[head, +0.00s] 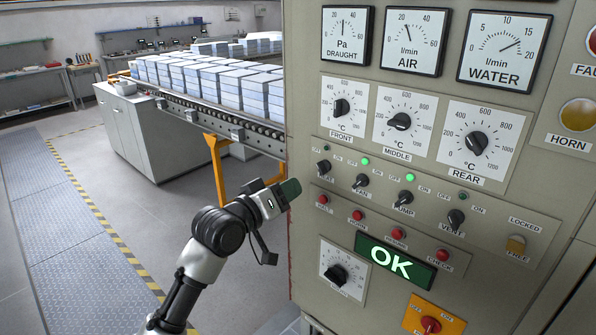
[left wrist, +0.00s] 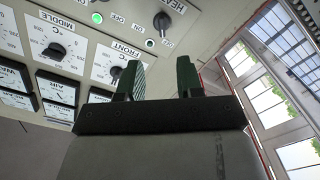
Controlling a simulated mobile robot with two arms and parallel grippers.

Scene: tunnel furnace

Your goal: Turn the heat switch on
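The heat switch (head: 323,166) is a black knob at the left end of the switch row in the head view. A small, dark-looking lamp (head: 327,147) sits above it. The knob also shows upside down at the top of the left wrist view (left wrist: 162,21). My left gripper (head: 289,190) is by the panel's left edge, left of and slightly below the knob, apart from it. In the left wrist view its two green fingers (left wrist: 160,78) stand apart with nothing between them. My right gripper is out of view.
The fan (head: 361,181), pump (head: 404,198) and vent (head: 456,218) knobs sit to the right. Red buttons (head: 357,215) run below, and temperature dials (head: 342,107) above. A conveyor (head: 225,127) with stacked blocks stands behind. The floor at left is clear.

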